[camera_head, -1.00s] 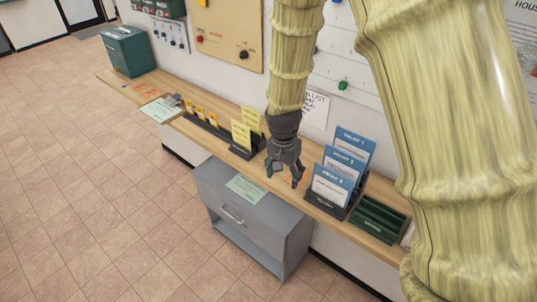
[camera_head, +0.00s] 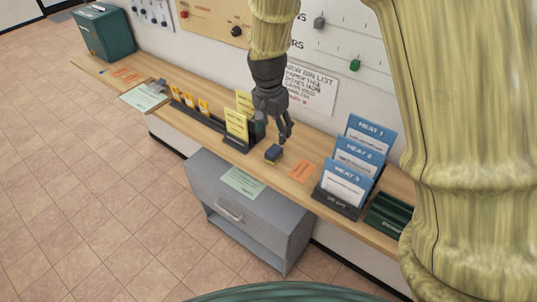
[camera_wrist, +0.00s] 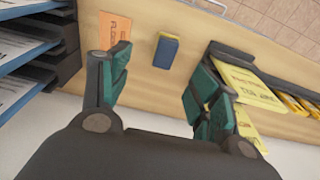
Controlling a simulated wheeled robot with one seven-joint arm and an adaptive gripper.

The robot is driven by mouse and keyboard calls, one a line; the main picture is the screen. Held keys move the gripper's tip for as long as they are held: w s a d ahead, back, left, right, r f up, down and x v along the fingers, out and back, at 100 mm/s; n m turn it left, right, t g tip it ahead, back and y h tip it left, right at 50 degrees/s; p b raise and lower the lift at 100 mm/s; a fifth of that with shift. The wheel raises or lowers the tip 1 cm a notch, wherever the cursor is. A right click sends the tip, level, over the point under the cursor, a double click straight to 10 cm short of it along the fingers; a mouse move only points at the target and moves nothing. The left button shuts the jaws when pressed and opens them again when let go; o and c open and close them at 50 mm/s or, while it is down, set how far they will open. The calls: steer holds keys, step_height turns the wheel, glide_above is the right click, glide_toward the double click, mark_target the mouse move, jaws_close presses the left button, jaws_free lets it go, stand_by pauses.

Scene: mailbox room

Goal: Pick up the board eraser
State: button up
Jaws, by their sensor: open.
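The board eraser (camera_head: 274,153) is a small block with a dark blue top, lying on the wooden shelf between the yellow cards and an orange slip. In the wrist view the eraser (camera_wrist: 166,50) shows blue with a yellow side, beyond the fingertips and between their lines. My gripper (camera_head: 287,136) is just above and behind the eraser, apart from it. In the wrist view my gripper (camera_wrist: 158,88) has its two teal-padded fingers spread wide with nothing between them.
A rack of blue heat cards (camera_head: 352,165) stands to the right, past the orange slip (camera_head: 301,170). Yellow cards (camera_head: 237,124) in a dark holder stand close on the left. A grey cabinet (camera_head: 245,210) is below the wooden shelf (camera_head: 345,225). The wall is behind.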

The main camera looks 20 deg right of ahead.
steer(key=shift+w+d+f+b, duration=0.1)
steer(key=shift+w+f+b, duration=0.15)
steer(key=shift+f, duration=0.25)
steer(key=shift+w+d+f+b, duration=0.1)
steer(key=shift+w+f+b, duration=0.15)
steer(key=shift+f, duration=0.2)
steer(key=p, duration=0.1)
glide_above(274, 150)
steer(key=f, duration=0.2)
steer(key=a+f, duration=0.1)
steer(key=f, duration=0.1)
steer(key=shift+s+f, duration=0.1)
steer(key=shift+s, duration=0.3)
steer(key=shift+w+d+f+p, duration=0.15)
steer(key=shift+f+p, duration=0.2)
steer(key=shift+f, duration=0.35)
steer(key=shift+w+d+f+p, duration=0.1)
steer(key=shift+f+p, duration=0.2)
steer(key=shift+f, duration=0.35)
steer(key=shift+w+d+f+p, duration=0.15)
steer(key=shift+f+p, duration=0.2)
steer(key=shift+f, duration=0.35)
steer(key=shift+d+f, duration=0.1)
steer(key=shift+f, duration=0.95)
steer(key=shift+c, duration=0.5)
steer(key=c, duration=1)
